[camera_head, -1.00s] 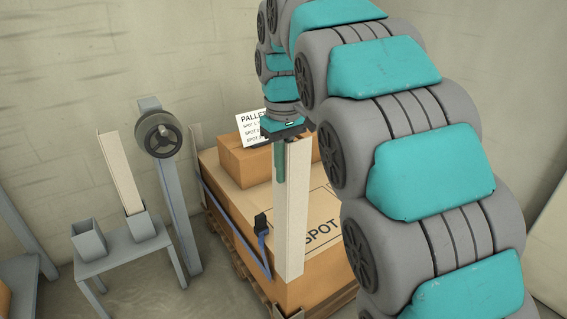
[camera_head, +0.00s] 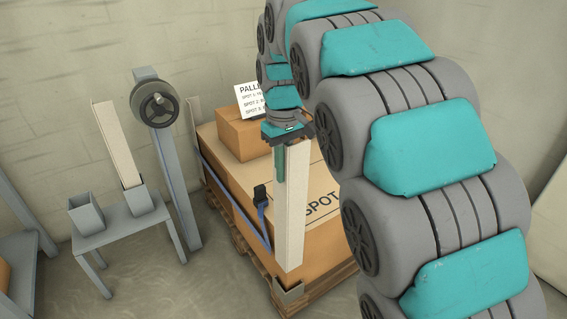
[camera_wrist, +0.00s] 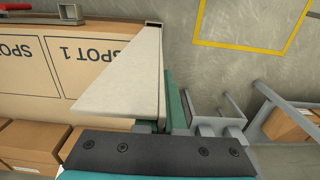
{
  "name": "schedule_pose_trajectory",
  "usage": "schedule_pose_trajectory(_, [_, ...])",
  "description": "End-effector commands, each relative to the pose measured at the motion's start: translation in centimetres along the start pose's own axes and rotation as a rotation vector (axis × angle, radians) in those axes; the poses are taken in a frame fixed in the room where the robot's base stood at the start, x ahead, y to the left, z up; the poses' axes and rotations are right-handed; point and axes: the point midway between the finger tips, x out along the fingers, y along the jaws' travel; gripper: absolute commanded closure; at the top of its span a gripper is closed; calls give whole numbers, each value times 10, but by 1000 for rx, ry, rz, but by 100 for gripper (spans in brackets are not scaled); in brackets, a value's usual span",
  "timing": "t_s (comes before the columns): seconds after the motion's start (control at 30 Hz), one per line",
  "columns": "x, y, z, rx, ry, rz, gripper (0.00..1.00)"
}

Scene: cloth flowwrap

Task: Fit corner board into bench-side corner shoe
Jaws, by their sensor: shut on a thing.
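My gripper (camera_head: 284,150) is shut on a long pale corner board (camera_head: 292,215), held nearly upright at the near corner of the boxed pallet load (camera_head: 232,212). The board's lower end shows just above the grey corner shoe (camera_head: 290,295) at the pallet's near corner; I cannot tell whether they touch. In the wrist view the board (camera_wrist: 125,80) runs away from my gripper (camera_wrist: 175,105), with a small dark edge at its far end.
A grey bench (camera_head: 122,225) at the left carries an empty socket (camera_head: 86,214) and a socket holding another board (camera_head: 118,145). A strap reel post (camera_head: 175,185) stands between bench and pallet. A blue strap with a buckle (camera_head: 260,195) crosses the load. A small box (camera_head: 240,135) sits on top.

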Motion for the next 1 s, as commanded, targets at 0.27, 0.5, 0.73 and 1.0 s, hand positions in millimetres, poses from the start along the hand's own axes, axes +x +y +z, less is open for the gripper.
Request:
schedule_pose_trajectory(0.27, [28, 0, 0, 0, -2, -1, 100])
schedule_pose_trajectory(0.5, [49, 0, 1, 0, -2, -1, 100])
schedule_pose_trajectory(0.73, [68, 0, 1, 0, -2, -1, 100])
schedule_pose_trajectory(1.0, [80, 0, 0, 0, 0, 0, 100])
